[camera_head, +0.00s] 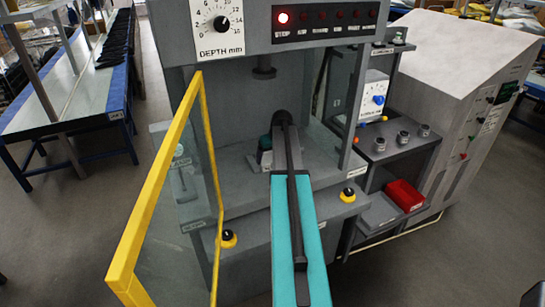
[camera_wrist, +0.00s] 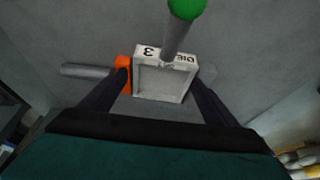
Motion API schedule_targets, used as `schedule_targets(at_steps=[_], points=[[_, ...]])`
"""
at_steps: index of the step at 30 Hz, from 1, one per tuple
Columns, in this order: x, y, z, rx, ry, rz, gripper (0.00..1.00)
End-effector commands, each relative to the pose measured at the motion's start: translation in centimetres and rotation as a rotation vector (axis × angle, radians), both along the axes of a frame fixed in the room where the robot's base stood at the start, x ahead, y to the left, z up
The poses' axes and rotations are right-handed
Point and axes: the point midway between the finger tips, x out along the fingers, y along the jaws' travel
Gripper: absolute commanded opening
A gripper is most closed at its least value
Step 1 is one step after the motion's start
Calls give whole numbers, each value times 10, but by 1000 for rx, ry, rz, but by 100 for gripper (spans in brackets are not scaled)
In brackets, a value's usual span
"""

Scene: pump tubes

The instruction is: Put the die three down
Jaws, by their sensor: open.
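In the wrist view a pale grey block labelled "DIE 3" (camera_wrist: 163,82) sits between the two dark fingers of my gripper (camera_wrist: 160,88). My gripper is open, with one finger on each side of the block. An orange piece (camera_wrist: 123,74) with a grey rod shows at the block's left side. A rod with a green end (camera_wrist: 186,8) crosses above the block. In the head view my arm reaches into the press (camera_head: 236,170), below its ram (camera_head: 264,72). My arm hides much of the gripper there, and I cannot make out the die clearly.
A yellow-framed clear guard (camera_head: 160,190) stands open on the left. Yellow-based buttons (camera_head: 228,238) flank the press front. A shelf with several knobs (camera_head: 403,137) and a red bin (camera_head: 404,195) stand right.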

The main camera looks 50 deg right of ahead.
Motion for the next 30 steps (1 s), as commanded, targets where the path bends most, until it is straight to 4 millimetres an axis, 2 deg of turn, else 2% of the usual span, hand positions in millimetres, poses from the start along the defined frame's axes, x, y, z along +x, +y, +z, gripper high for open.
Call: schedule_targets(at_steps=[1, 2, 11, 30], points=[[-1, 9, -11, 18, 18, 13, 94], [-1, 9, -10, 19, 17, 13, 94], [-1, 11, 5, 19, 13, 13, 94], [-28, 15, 77, 10, 7, 5, 94]])
